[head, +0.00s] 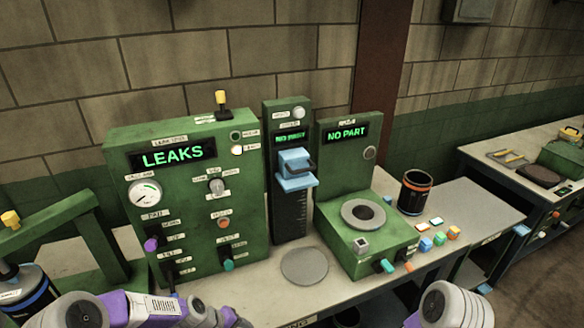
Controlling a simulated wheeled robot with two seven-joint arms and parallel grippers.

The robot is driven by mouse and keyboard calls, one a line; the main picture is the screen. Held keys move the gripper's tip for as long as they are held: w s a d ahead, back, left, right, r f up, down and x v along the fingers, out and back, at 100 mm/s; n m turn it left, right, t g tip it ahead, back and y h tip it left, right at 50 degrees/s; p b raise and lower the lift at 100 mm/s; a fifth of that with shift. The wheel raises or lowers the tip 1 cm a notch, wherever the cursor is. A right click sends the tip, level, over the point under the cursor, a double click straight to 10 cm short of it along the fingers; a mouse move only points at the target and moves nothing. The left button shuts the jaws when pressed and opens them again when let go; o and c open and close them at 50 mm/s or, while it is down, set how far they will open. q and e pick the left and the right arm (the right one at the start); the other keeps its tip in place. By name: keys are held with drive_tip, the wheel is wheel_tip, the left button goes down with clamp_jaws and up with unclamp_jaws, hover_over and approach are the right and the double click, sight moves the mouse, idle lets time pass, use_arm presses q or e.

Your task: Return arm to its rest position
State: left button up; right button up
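Only parts of my two arms show, along the bottom edge of the head view. The purple and grey links of my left arm run from the bottom left toward the bottom middle. A rounded grey and purple link of my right arm rises at the bottom right. Neither gripper shows, so I cannot see whether they hold anything. A black cylinder with an orange band (415,191) stands upright on the bench to the right of the green tester, apart from my arms.
A large green panel reading LEAKS (196,190), a narrow blue-clamped gauge (289,185) and a green tester reading NO PART (345,160) stand on the bench. A round grey plate (304,265) lies in front. Small coloured blocks (438,238) lie right. A blue-banded cylinder (30,295) is far left.

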use_arm(q)
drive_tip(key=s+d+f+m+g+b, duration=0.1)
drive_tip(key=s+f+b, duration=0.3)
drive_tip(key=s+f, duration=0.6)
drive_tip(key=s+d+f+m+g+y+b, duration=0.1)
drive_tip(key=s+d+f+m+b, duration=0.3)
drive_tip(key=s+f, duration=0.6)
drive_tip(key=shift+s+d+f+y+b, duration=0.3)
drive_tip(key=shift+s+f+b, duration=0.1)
drive_tip(key=shift+b, duration=0.2)
